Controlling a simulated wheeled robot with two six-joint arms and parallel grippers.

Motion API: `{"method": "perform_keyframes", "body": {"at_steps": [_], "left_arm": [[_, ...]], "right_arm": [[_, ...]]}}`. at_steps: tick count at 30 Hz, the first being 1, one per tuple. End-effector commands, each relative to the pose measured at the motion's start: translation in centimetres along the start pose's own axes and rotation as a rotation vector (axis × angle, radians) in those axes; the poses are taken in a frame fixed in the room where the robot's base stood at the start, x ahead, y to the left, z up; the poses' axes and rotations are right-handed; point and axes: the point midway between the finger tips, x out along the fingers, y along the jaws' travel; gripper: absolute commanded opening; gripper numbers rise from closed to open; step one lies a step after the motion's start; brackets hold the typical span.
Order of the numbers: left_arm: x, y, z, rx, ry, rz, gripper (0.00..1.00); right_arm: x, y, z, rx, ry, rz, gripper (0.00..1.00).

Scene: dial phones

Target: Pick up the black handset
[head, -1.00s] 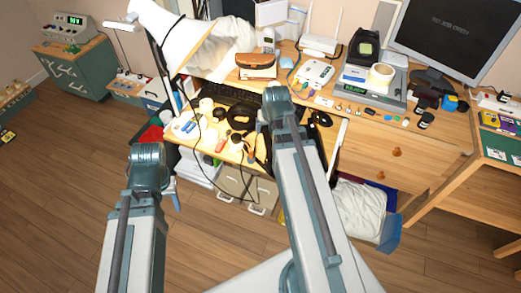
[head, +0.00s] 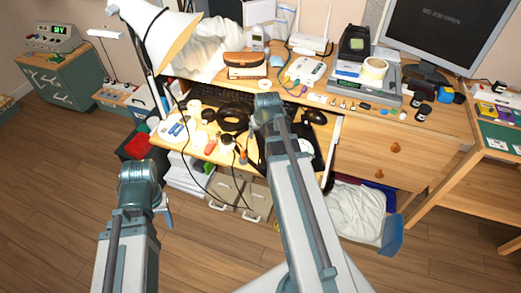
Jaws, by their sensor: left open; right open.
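A dark, rounded black object (head: 232,118), possibly the black handset, lies on the pull-out shelf in front of the keyboard. It is too small to identify surely. My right arm rises across the shelf, just right of this object, and hides part of the shelf behind it. My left arm stands at lower left over the floor, apart from the desk. Only arm links show clearly; the jaws of both grippers are hidden behind them or too unclear to make out. I see nothing held.
A keyboard (head: 212,97), small parts and a black mouse (head: 314,116) crowd the shelf. A white lamp (head: 160,38) with a dangling black cable leans over its left side. A monitor (head: 440,35) and a scale (head: 365,84) stand on the desk. The floor (head: 60,190) at left is clear.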

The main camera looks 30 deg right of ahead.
Motion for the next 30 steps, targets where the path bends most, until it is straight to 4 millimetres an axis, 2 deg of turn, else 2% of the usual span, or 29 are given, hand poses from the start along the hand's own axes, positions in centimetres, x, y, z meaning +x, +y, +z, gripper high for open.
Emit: {"method": "perform_keyframes", "body": {"at_steps": [1,7,11,22,30], "left_arm": [[0.7,0.1,0.0,0.000,0.000,0.000,0.55],[0.6,0.1,0.0,0.000,0.000,0.000,0.55],[1.3,0.1,-0.1,0.000,0.000,0.000,0.55],[5.4,0.5,-0.3,0.000,0.000,0.000,0.55],[5.4,0.5,-0.3,0.000,0.000,0.000,0.55]], "right_arm": [[0.7,0.0,0.1,0.000,0.000,0.000,0.75],[0.7,0.0,0.0,0.000,0.000,0.000,0.75],[1.4,0.0,0.1,0.000,0.000,0.000,0.75],[5.7,0.1,0.5,0.000,0.000,0.000,0.75],[5.7,0.1,0.4,0.000,0.000,0.000,0.75]]}}
